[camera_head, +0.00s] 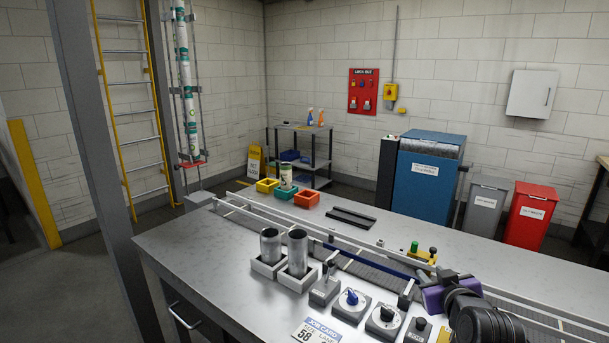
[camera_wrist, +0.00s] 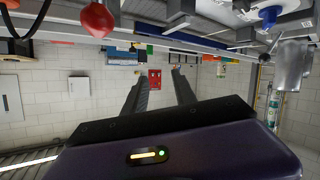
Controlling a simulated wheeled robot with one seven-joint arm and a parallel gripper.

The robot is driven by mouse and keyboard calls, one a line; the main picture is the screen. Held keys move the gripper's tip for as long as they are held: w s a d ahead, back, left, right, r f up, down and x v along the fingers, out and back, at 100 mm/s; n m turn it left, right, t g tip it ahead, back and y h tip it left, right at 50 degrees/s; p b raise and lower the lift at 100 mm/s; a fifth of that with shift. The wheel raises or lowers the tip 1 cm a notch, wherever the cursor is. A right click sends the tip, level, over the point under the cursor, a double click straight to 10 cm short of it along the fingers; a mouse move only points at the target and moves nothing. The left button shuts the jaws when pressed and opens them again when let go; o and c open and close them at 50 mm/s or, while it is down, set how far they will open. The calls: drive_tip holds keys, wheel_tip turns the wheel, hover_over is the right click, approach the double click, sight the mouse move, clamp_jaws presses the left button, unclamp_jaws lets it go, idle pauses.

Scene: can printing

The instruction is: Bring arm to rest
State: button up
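My gripper's purple body (camera_head: 435,298) shows at the right of the head view, over the conveyor side of the table, with my dark arm behind it. In the wrist view its two dark fingers (camera_wrist: 158,76) stand apart with a clear gap, and nothing shows between them. The wrist picture is upside down, and the fingers point towards the far wall with the red lock panel. The fingertips are hard to make out in the head view.
The metal table (camera_head: 190,250) carries two metal cans (camera_head: 297,254) in white holders, a conveyor (camera_head: 370,268), a blue-knob dial (camera_head: 351,300), a black-knob dial (camera_head: 385,317) and a job card (camera_head: 316,332). A red knob (camera_wrist: 97,19) shows close by in the wrist view. The table's left part is clear.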

drive_tip(key=s+f, duration=0.1)
drive_tip(key=s, duration=0.2)
drive_tip(key=s+a+f+t, duration=0.1)
drive_tip(key=s, duration=0.3)
drive_tip(key=s+f+m+t, duration=0.1)
drive_tip(key=s+f, duration=0.1)
drive_tip(key=s, duration=0.2)
drive_tip(key=shift+a+f+h, duration=0.1)
drive_tip(key=shift+a+h, duration=0.05)
drive_tip(key=shift+h, duration=0.15)
drive_tip(key=shift+t, duration=0.8)
drive_tip(key=s, duration=0.3)
drive_tip(key=s+a, duration=0.1)
drive_tip(key=s, duration=0.2)
drive_tip(key=s+a+f, duration=0.1)
drive_tip(key=s, duration=0.1)
drive_tip(key=shift+s, duration=0.4)
drive_tip(key=s+a+g+y, duration=0.1)
drive_tip(key=s+a, duration=0.2)
drive_tip(key=s, duration=1.5)
drive_tip(key=s+a+g+y, duration=0.1)
drive_tip(key=s+a, duration=0.2)
drive_tip(key=s, duration=1.5)
drive_tip(key=shift+a+f+m+g, duration=0.35)
drive_tip(key=shift+f+m+g, duration=0.05)
drive_tip(key=shift+d, duration=0.15)
